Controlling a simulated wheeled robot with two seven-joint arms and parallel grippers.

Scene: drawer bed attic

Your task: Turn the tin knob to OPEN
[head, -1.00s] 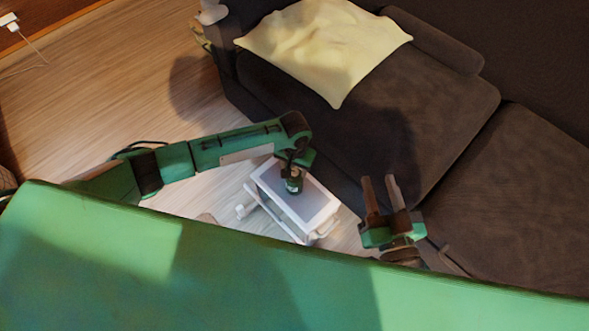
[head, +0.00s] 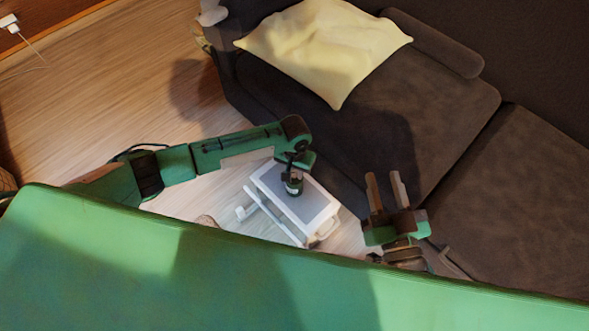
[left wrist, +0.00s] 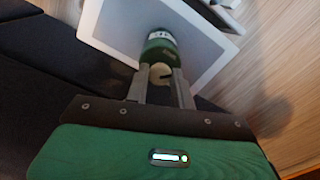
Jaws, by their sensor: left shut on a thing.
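The tin (left wrist: 158,46) is a dark green cylinder with a pale label band. It stands on the grey top of a small white-framed table. Its pale round knob (left wrist: 155,76) with a dark mark faces the left wrist camera. My left gripper (left wrist: 161,78) is shut on the knob, one finger on each side. In the head view the tin (head: 294,187) shows under my left gripper (head: 296,172), which hides most of the knob. The lettering is too small to read. My right gripper (head: 387,188) is open and empty, to the right of the table.
The small table (head: 327,216) stands close to a dark brown sofa (head: 450,150). A cream pillow (head: 322,45) lies on the sofa. Wooden floor (head: 120,85) is clear at the upper left. A white socket with a cord (head: 10,20) is on the far-left wall.

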